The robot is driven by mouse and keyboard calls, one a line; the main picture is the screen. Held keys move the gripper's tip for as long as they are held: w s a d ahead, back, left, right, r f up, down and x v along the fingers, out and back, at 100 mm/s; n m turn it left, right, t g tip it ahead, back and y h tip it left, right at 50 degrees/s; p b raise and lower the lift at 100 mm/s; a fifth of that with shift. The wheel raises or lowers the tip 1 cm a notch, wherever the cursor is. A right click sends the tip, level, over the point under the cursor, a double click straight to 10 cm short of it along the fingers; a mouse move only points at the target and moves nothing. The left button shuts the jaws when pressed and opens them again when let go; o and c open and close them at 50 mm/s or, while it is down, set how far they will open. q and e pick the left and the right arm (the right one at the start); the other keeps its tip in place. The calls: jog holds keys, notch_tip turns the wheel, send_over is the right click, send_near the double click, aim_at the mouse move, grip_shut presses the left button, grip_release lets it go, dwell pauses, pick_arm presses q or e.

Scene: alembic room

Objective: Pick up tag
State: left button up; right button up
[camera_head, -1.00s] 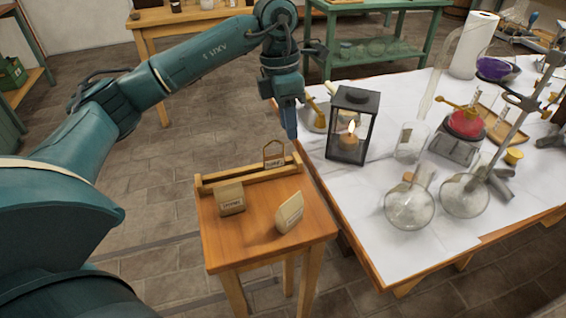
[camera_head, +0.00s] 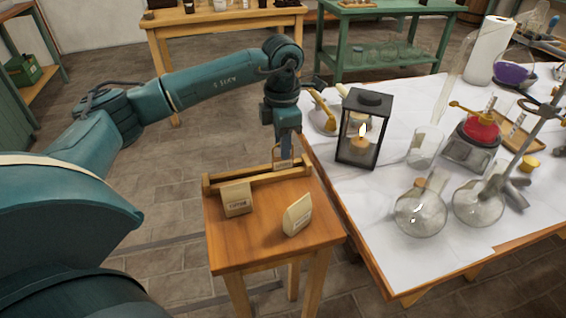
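A small tag (camera_head: 283,164) with a label and a wire-like loop stands at the right part of the wooden rack (camera_head: 238,177) on the small wooden table (camera_head: 258,243). My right gripper is not in view.
A black lantern (camera_head: 362,130) with a lit candle stands near the left edge of the white-covered workbench (camera_head: 430,268). Round glass flasks (camera_head: 420,212), a beaker (camera_head: 425,147) and a red-topped apparatus (camera_head: 479,130) stand farther right.

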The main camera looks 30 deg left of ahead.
pick_arm(q)
notch_tip(320, 180, down, 4)
jog(key=shift+r, duration=0.15)
grip_shut()
dwell(0.4)
